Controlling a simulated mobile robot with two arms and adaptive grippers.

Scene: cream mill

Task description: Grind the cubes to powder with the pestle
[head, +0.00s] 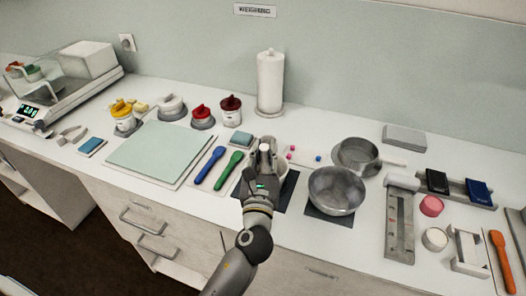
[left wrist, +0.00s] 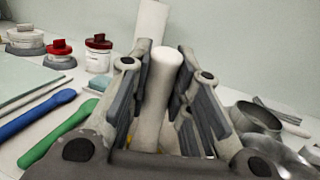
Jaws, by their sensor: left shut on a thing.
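My left gripper (head: 262,163) reaches in from the bottom middle of the head view. It is shut on the pestle (left wrist: 162,92), a pale, round-ended rod that stands roughly upright between the fingers in the left wrist view. The pestle's top (head: 265,147) also shows in the head view. A pale rounded shape, possibly the mortar, shows around the fingers above a dark mat (head: 285,190); the gripper hides most of it, and I cannot tell if the pestle touches it. Small pink cubes (head: 291,156) and a blue cube (head: 318,158) lie just right of the gripper. My right gripper is not in view.
A steel bowl (head: 337,190) and a pan (head: 356,155) stand close on the right. Blue (head: 209,165) and green (head: 229,170) spatulas lie close on the left, beside a pale green board (head: 150,148). A paper roll (head: 270,82) stands behind.

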